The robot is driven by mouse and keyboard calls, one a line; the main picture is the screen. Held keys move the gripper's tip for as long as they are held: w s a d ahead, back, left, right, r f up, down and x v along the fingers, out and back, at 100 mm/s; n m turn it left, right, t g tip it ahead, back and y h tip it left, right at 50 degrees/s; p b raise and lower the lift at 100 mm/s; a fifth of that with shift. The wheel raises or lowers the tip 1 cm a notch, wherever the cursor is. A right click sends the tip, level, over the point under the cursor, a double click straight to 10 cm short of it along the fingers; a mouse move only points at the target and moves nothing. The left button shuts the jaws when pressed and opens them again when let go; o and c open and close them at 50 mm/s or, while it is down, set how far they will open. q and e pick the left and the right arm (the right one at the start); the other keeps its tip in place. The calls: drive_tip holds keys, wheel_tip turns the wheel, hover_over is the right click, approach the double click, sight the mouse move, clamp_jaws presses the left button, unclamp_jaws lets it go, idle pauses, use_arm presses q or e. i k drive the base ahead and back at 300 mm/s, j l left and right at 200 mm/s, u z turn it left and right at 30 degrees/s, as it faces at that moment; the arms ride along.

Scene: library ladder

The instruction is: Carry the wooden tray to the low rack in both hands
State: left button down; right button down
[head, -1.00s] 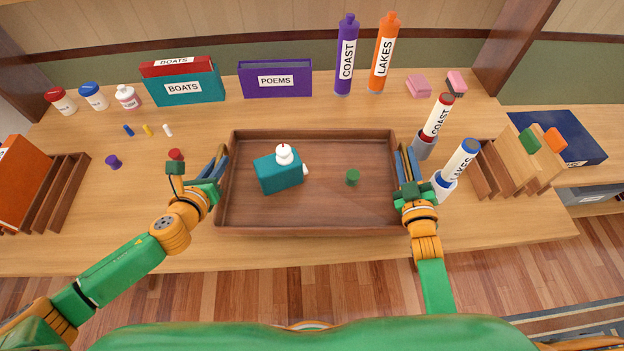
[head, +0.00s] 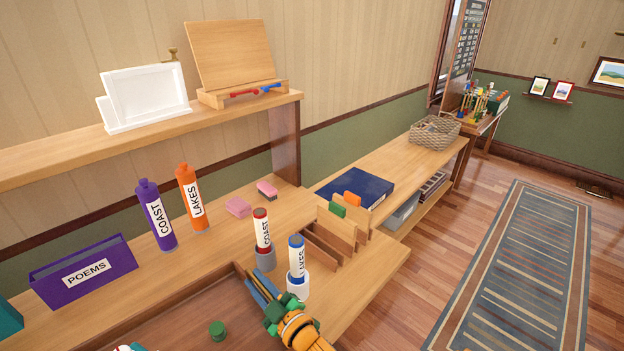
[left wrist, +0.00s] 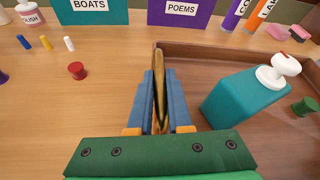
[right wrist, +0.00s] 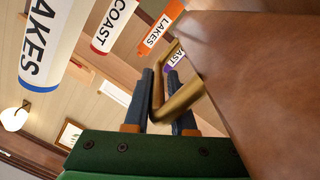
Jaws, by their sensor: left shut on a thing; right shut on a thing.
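The brown wooden tray (head: 165,325) shows only in part at the lower left of the head view. It also shows in the left wrist view (left wrist: 215,62) and the right wrist view (right wrist: 250,75). My left gripper (left wrist: 159,80) is shut on the tray's brass handle at its left end; it is outside the head view. My right gripper (head: 262,290) is shut on the brass handle (right wrist: 178,102) at the right end. A teal bottle (left wrist: 243,103) with a white top and a small green piece (head: 217,330) are in the tray. I cannot tell whether the tray is lifted.
Coast and Lakes tubes (head: 297,262) stand close to my right gripper. A slotted wooden holder (head: 325,243) is beyond them. A lower bench (head: 400,165) to the right carries a blue binder (head: 355,187) and a basket (head: 434,132).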

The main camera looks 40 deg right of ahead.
sight(400, 162)
drive_tip(key=k+z, duration=0.3)
drive_tip(key=k+l+z, duration=0.25)
drive_tip(key=z, duration=2)
drive_tip(key=i+j+z, duration=0.1)
drive_tip(key=i, duration=0.45)
drive_tip(key=i+j+z, duration=0.15)
drive_tip(key=i, duration=0.35)
drive_tip(key=i+j+z, duration=0.1)
drive_tip(key=i, duration=0.45)
drive_tip(key=i+u, duration=0.15)
drive_tip(key=i, duration=1.7)
drive_tip(key=i+u, duration=0.4)
drive_tip(key=i, duration=0.2)
drive_tip(key=i+l+u, duration=0.2)
drive_tip(key=i+u, duration=0.2)
drive_tip(key=i, duration=0.2)
drive_tip(key=i+j+u, duration=0.1)
drive_tip(key=u, duration=0.3)
drive_tip(key=i+u, duration=0.3)
drive_tip(key=u, duration=0.15)
drive_tip(key=i+u, duration=0.2)
drive_tip(key=u, duration=0.2)
drive_tip(key=i+u, duration=0.15)
drive_tip(key=u, duration=0.25)
drive_tip(key=i+l+u, duration=0.2)
drive_tip(key=u, duration=0.25)
